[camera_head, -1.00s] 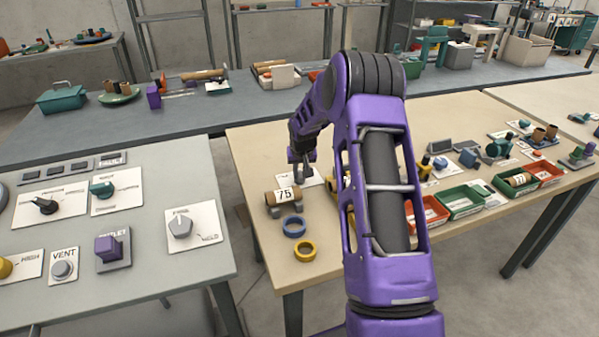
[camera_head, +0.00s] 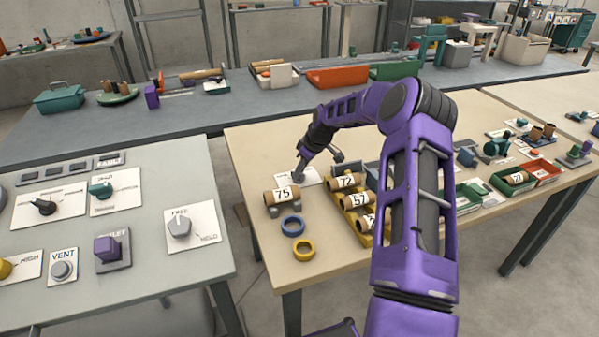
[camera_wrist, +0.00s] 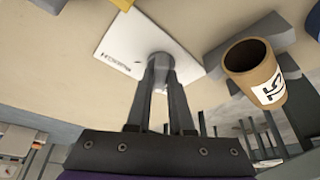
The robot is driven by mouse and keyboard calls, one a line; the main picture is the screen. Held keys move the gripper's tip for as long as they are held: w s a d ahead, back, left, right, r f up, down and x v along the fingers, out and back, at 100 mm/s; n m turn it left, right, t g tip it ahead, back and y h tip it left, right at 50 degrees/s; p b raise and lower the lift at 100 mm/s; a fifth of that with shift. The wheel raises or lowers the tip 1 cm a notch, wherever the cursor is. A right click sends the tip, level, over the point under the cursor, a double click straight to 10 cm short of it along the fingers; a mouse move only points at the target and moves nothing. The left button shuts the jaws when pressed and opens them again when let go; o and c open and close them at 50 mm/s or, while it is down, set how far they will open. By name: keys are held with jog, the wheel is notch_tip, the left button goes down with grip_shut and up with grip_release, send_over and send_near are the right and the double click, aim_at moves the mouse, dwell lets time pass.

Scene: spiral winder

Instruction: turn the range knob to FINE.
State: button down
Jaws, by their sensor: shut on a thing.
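The range knob (camera_wrist: 159,57) is a small grey knob on a white plate (camera_wrist: 118,45) on the wooden table; its mostly hidden top shows between my fingertips in the wrist view. The plate's printed lettering is upside down there and too small to read surely. The plate also shows in the head view (camera_head: 311,177), just behind the roll marked 75. My gripper (camera_wrist: 161,64) is shut on the knob, its fingers tilted in the head view (camera_head: 298,177). The knob's pointer direction is hidden.
The brown roll marked 75 (camera_head: 282,194) lies on a grey cradle close beside my gripper. A yellow tray (camera_head: 364,238) of numbered rolls stands to the right. Blue (camera_head: 293,226) and yellow (camera_head: 304,250) rings lie in front. A grey panel (camera_head: 150,270) with other knobs is at the left.

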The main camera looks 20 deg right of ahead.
jog(key=shift+d+n, duration=0.1)
jog(key=shift+n, duration=0.6)
jog(key=shift+g, duration=0.3)
jog(key=c, duration=0.8)
grip_release()
jog(key=v, duration=1.7)
jog(key=shift+d, duration=0.3)
jog(key=shift+r, duration=0.1)
